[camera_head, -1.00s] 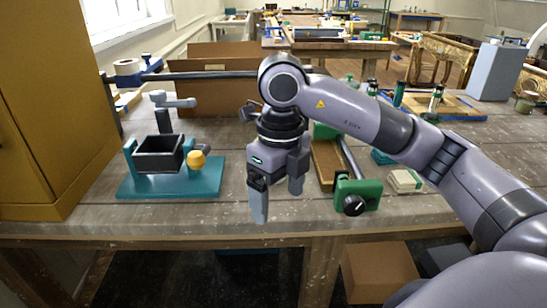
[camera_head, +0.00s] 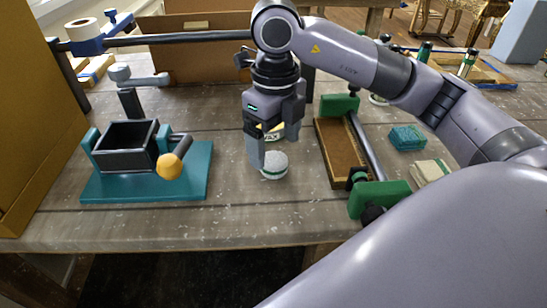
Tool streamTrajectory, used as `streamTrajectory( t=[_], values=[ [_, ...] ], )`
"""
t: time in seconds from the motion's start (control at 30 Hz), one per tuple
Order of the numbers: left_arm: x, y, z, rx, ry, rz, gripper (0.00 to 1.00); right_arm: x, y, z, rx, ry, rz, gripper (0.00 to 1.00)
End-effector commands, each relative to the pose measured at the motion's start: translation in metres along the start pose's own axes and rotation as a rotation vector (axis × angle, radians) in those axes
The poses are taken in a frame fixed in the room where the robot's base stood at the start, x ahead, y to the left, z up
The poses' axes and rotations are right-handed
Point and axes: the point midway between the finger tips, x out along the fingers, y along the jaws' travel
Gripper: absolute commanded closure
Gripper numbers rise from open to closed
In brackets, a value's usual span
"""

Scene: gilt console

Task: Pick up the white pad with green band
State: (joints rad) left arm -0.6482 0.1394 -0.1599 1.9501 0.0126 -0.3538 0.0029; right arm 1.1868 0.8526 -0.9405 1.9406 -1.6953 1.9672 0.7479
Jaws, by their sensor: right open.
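A round white pad with a green band (camera_head: 274,168) low on its side rests on the wooden bench, near the middle of the camera_head view. My right gripper (camera_head: 275,143) points down at it with its fingers apart. One finger overlaps the pad's left side in the picture; the other is behind and to the right. I cannot tell whether either finger touches the pad. Part of the pad's left side is hidden by the finger. My left gripper is out of view.
A teal-based device (camera_head: 142,191) with a black box and orange knob stands left. A brown tray with green clamps (camera_head: 332,150) lies right. Beyond it are a teal block (camera_head: 407,138) and a cream pad (camera_head: 432,172). A cardboard box (camera_head: 200,45) stands behind. The bench front is clear.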

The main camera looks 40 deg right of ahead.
Motion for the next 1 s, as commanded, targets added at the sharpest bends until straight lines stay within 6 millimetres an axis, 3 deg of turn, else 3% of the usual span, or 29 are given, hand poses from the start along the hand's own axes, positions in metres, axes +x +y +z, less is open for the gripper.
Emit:
streamTrajectory(
  t=[0.37,0.67,0.83,0.87,1.0],
  values=[
    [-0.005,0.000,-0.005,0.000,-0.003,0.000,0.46,0.050,-0.008,0.009,0.000,0.003,0.000,0.14],
    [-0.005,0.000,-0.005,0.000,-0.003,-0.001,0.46,0.055,-0.008,0.009,0.000,-0.001,-0.001,0.14],
    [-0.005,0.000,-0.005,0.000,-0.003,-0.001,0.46,0.055,-0.008,0.009,0.000,0.000,-0.001,0.66],
    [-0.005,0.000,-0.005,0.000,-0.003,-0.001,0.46,0.055,-0.008,0.009,0.000,0.000,-0.001,0.72],
    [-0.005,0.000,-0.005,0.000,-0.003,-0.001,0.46,0.055,-0.008,0.009,0.000,0.000,-0.001,0.73]
  ],
)
